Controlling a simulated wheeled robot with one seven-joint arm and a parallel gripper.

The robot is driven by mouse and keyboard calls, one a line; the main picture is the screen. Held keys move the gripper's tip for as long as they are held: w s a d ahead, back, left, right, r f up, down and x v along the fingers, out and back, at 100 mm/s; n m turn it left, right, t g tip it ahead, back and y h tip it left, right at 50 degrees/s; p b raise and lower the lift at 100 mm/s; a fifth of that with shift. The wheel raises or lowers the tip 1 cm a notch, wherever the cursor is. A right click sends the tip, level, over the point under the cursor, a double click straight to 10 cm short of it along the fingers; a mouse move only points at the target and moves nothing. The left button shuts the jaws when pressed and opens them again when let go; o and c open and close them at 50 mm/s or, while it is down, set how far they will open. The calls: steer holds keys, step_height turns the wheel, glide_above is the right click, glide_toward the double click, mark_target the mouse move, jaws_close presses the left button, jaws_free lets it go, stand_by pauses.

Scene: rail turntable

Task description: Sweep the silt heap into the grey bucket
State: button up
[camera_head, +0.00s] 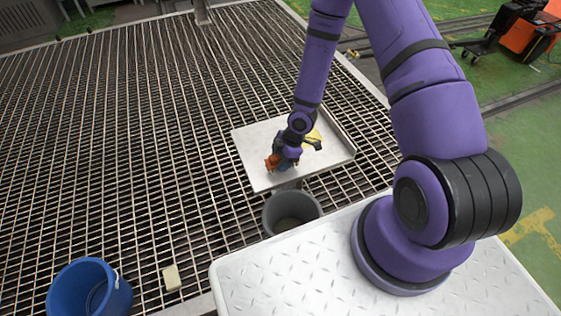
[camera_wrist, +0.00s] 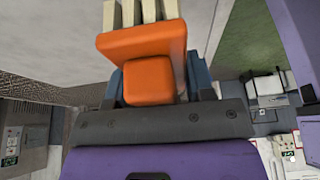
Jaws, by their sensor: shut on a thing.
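My gripper (camera_head: 281,160) is shut on an orange brush (camera_head: 271,162), over the pale flat tray (camera_head: 257,175). In the wrist view the orange brush (camera_wrist: 148,65) sits between my gripper's blue-grey fingers, with its cream bristles pointing to the top of the picture. A yellow patch (camera_head: 314,136) shows on the tray just behind my gripper; it may be the silt heap, but it is partly hidden. The grey bucket (camera_head: 291,207) stands just below the tray's near edge in the head view, and no silt shows clearly in it.
A blue bucket (camera_head: 90,289) stands at the lower left on the metal grating (camera_head: 130,130). A small beige block (camera_head: 172,278) lies to its right. The tray has a raised rim on its right. An orange and black machine (camera_head: 525,28) is at the far right.

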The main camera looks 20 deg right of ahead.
steer(key=shift+r, duration=3)
steer(key=shift+w, duration=0.1)
steer(key=shift+w+d+r+m+t, duration=0.2)
steer(key=shift+w+m, duration=0.15)
steer(key=shift+m, duration=0.15)
steer(key=shift+w+d+r+m+t, duration=0.2)
steer(key=shift+w+m, duration=0.15)
steer(key=shift+m, duration=0.15)
steer(key=w+d+r+m+t+h, duration=0.3)
steer(key=w+d+r+m, duration=0.4)
steer(key=m, duration=0.8)
steer(key=shift+w+r+m+h, duration=0.3)
steer(key=shift+w+h, duration=0.4)
steer(key=shift+w, duration=0.65)
